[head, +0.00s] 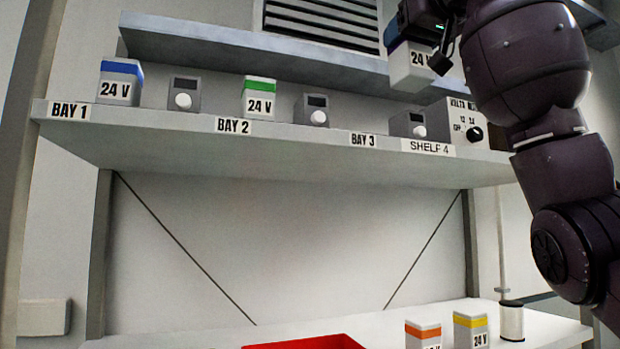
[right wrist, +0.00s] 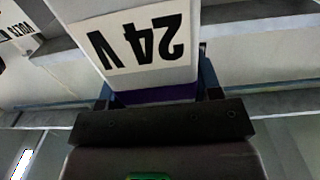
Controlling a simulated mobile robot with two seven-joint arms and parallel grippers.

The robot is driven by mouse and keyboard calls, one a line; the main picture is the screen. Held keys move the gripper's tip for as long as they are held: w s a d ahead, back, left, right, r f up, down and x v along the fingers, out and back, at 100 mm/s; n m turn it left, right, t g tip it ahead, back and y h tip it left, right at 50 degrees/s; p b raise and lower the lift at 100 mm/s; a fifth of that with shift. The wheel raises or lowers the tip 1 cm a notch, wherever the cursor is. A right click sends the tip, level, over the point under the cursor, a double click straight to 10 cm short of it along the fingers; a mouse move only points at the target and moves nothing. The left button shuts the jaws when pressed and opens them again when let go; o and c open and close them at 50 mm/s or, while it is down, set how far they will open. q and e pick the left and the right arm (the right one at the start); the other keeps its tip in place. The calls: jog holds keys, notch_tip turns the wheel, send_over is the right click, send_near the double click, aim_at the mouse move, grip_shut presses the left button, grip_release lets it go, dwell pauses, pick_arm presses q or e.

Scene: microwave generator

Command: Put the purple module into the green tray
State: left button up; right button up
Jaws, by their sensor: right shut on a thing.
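The purple module is a white block with a "24 V" label and a purple band at its top (head: 408,70). It hangs upright above the shelf over Bay 3, at the upper right of the head view. My right gripper (head: 424,22) is shut on its banded top end. In the right wrist view the module (right wrist: 185,45) sits between the two fingers (right wrist: 160,92), its purple band close to the gripper. No green tray shows in either view. My left gripper is not in view.
The shelf (head: 300,160) carries a blue module (head: 121,82), a green module (head: 259,98), several grey dial units and a volt meter (head: 466,121). An upper shelf (head: 240,42) is behind. Below, a red tray (head: 305,343), orange module (head: 423,334) and yellow module (head: 470,329) are on the counter.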

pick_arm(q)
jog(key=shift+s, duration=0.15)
pick_arm(e)
jog(key=s+d+f+m+h, duration=0.1)
jog(key=s+f+h, duration=0.1)
jog(key=f, duration=2.5)
jog(key=s+d+f+m+h, duration=0.1)
jog(key=s+f, duration=0.4)
jog(key=f, duration=2.2)
jog(key=s+d+f+m+t+h, duration=0.1)
jog(key=s+f+h, duration=0.1)
jog(key=f, duration=2.5)
jog(key=shift+s+d+f+m+h, duration=0.3)
jog(key=shift+s+d+m+h, duration=0.1)
jog(key=shift+s, duration=0.3)
pick_arm(q)
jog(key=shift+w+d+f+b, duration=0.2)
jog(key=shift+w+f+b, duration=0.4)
jog(key=shift+b, duration=0.85)
pick_arm(e)
jog(key=shift+d+f, duration=0.1)
jog(key=shift+f, duration=1.1)
